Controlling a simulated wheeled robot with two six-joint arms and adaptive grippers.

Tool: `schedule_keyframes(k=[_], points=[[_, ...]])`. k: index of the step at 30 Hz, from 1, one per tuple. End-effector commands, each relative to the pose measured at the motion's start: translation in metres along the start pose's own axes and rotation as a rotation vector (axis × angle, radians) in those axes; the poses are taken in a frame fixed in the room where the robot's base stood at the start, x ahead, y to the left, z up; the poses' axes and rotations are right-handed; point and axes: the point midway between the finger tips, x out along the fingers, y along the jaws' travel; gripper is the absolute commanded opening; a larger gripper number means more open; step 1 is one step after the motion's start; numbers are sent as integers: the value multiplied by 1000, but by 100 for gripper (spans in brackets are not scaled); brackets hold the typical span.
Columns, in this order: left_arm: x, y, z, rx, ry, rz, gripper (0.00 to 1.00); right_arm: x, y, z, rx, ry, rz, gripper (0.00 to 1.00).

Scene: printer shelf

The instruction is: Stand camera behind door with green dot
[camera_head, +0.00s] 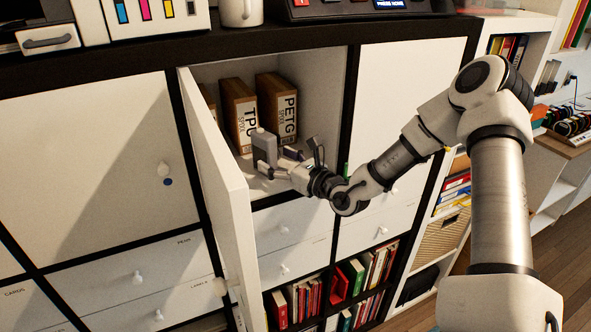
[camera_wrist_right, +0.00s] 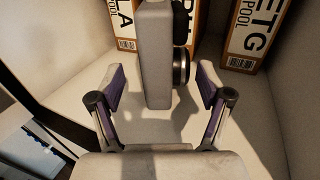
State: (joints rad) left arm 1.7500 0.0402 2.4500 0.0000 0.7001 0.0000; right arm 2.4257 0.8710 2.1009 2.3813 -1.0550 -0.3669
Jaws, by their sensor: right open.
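The camera (camera_head: 264,147), a grey upright body with a dark lens, stands on the floor of the open compartment (camera_head: 318,92). In the right wrist view the camera (camera_wrist_right: 154,60) is between and ahead of the two fingers, its lens facing right. My right gripper (camera_head: 283,164) is open around its near side, with gaps to both fingers (camera_wrist_right: 160,88). The open door (camera_head: 213,150) swings out on the left; its outer face is hidden. A small green mark (camera_head: 346,170) shows beside my right arm, partly covered by it. My left gripper is not in view.
Cardboard spool boxes, TPU (camera_head: 239,113) and PETG (camera_head: 277,108), stand behind the camera. Drawers (camera_head: 290,228) and books (camera_head: 300,300) are below.

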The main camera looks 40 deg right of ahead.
Motion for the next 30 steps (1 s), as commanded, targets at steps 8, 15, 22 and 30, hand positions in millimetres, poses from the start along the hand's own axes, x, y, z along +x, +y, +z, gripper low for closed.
schedule_keyframes(k=[8,15,22,30], points=[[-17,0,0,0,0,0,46,-49,-3,4,10,-1,-8,78],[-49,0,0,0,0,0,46,-78,-2,7,9,1,-5,78],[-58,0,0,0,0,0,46,-89,8,0,-19,10,33,78],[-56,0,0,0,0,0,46,-172,172,-112,-519,419,927,78]])
